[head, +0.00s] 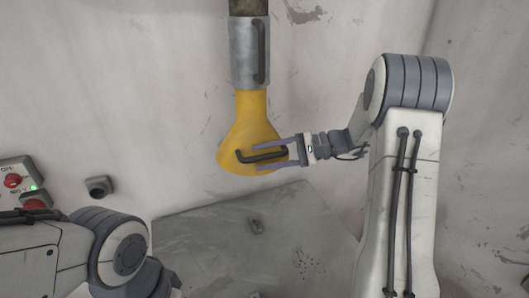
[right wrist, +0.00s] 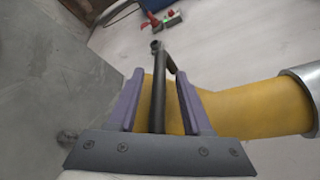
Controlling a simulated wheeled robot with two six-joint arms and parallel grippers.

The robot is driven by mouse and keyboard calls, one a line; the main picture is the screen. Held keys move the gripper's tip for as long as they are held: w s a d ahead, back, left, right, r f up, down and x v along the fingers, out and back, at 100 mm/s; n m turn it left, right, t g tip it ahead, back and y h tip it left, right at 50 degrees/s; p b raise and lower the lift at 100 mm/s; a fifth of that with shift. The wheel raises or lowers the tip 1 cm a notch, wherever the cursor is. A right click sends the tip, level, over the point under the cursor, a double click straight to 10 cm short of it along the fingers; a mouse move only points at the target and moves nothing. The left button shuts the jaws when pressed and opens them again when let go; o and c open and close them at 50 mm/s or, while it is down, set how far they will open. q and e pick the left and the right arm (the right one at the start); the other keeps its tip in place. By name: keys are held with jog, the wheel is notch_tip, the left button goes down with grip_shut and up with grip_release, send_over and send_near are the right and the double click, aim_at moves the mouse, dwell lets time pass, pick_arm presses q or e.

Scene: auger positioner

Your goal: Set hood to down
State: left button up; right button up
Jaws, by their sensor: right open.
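The yellow hood (head: 247,122) hangs at the end of a grey metal pipe (head: 249,55) in the head view, flaring out at its lower end. A dark bar handle (head: 262,156) is fixed across its lower front. My right gripper (head: 276,153) is open at the hood, one finger above the handle and one below it. In the right wrist view the handle (right wrist: 159,95) stands between the two purple fingers, with a gap on each side, and the yellow hood (right wrist: 245,108) is behind. My left arm shows at lower left; its gripper is not visible.
A grey metal plate or table (head: 245,235) lies below the hood. A control box (head: 20,185) with red knobs and a green light is on the wall at left, with a small dark round fitting (head: 99,187) beside it. The wall right of the hood is clear.

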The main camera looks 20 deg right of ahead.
jog(key=shift+w+a, duration=0.1)
jog(key=shift+a, duration=0.15)
grip_shut()
dwell(1.4)
